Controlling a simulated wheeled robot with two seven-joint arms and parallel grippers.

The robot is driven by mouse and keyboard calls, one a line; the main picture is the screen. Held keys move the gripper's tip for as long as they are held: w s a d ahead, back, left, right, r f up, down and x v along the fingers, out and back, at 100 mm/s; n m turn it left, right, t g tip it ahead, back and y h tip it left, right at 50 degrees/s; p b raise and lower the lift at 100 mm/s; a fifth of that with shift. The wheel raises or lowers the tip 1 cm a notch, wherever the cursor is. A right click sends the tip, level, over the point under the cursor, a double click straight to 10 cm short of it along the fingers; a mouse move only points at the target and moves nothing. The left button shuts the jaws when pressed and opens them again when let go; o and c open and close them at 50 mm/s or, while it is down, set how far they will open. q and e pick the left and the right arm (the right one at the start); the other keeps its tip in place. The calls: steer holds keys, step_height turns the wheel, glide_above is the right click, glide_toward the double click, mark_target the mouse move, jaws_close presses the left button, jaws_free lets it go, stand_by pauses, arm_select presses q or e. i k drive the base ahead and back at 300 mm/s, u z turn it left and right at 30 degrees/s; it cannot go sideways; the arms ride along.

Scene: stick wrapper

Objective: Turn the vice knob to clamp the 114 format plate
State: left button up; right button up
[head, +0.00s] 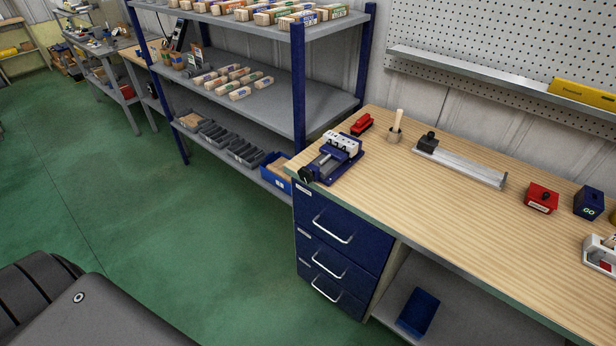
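A blue vice (325,165) stands at the left end of the wooden workbench. Its dark round knob (305,175) faces the bench's left front corner. A white and grey block-like part (343,141) sits at the vice's back end; I cannot read a number on it, and I cannot tell whether it is the 114 format plate or whether the jaws touch it. Neither of my grippers is in view.
The workbench top (450,215) has bare room in front. A red object (362,123), a wooden-handled tool in a holder (396,130), a metal rail (460,163), a red box (541,197) and a blue box (588,202) stand on it. Shelving (299,85) adjoins left.

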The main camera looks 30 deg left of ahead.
mark_target(305, 175)
steer(key=z, duration=0.55)
steer(key=k, duration=0.65)
steer(key=z, duration=0.6)
steer(key=i, duration=0.8)
steer(key=u, duration=0.55)
steer(key=i, duration=0.9)
steer(key=u, duration=0.9)
